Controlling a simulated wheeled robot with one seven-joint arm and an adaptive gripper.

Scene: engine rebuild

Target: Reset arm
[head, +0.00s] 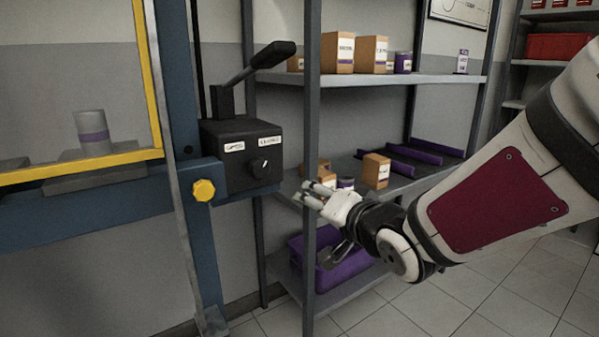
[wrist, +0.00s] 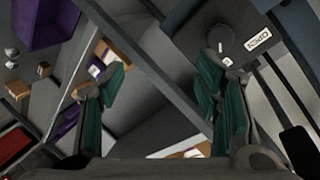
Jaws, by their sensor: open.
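My gripper (head: 312,196) is open and empty in the head view, in front of the grey shelf's upright post. In the wrist view my gripper (wrist: 160,108) shows its two green-padded fingers spread apart with nothing between them. My arm reaches in from the right side of the head view. A black control box (head: 238,155) with a knob, two white labels and a lever (head: 262,62) stands to the left of my gripper, apart from it. In the wrist view the box's label (wrist: 257,40) reads "OPEN".
A grey shelf rack (head: 312,120) holds cardboard boxes (head: 338,52) and a purple bin (head: 345,262) low down. A blue press frame (head: 195,250) with a yellow-edged guard (head: 149,80) stands left; a grey cylinder (head: 92,130) is behind the guard. Tiled floor is clear at lower right.

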